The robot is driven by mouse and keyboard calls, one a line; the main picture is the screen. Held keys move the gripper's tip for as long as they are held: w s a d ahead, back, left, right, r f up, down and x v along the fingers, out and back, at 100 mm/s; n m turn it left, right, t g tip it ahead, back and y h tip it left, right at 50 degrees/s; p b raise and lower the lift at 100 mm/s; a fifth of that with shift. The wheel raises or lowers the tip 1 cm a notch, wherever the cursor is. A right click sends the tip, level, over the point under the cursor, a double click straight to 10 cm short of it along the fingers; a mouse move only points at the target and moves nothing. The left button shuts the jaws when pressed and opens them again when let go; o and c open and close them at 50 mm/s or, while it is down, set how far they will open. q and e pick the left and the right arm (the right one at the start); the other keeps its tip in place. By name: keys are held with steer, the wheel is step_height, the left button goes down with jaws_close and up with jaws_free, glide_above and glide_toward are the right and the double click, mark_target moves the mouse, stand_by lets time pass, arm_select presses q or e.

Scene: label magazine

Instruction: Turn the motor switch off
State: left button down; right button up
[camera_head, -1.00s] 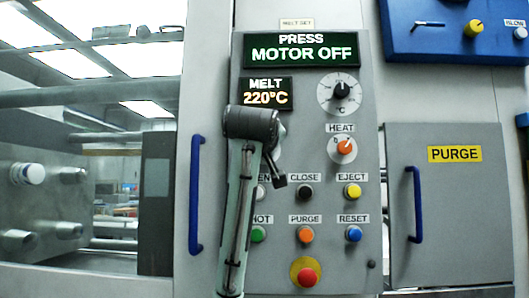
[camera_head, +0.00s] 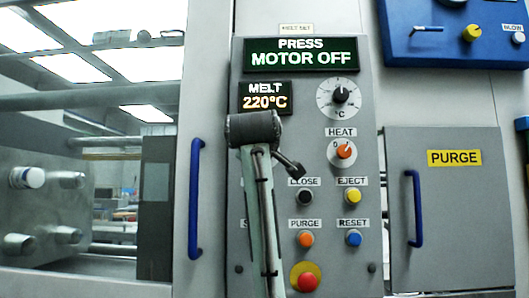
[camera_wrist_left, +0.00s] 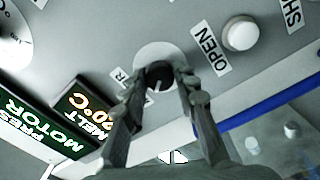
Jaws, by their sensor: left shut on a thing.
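The motor switch is a dark round knob (camera_wrist_left: 159,73) with a white pointer mark on a white round plate, seen in the left wrist view. Its label is mostly covered by a finger. My left gripper (camera_wrist_left: 162,82) has its two fingers on either side of the knob and is shut on it. The green display (camera_head: 301,56) reads PRESS MOTOR OFF. My right gripper is in neither view.
The heat knob (camera_head: 344,151), a temperature dial (camera_head: 340,95) and several push buttons lie right of my arm. A red stop button (camera_head: 306,277) is low on the panel. Blue handles (camera_head: 195,198) flank it. In the wrist view a white button (camera_wrist_left: 240,37) sits beside the OPEN label.

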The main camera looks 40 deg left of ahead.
arm_select(q)
steer(key=c, duration=1.2)
jaws_free()
steer(key=shift+o, duration=0.2)
steer(key=shift+s, duration=0.15)
steer(key=v, duration=1.1)
steer(key=shift+s+d, duration=0.25)
steer(key=shift+s, duration=0.1)
steer(key=shift+f, duration=0.1)
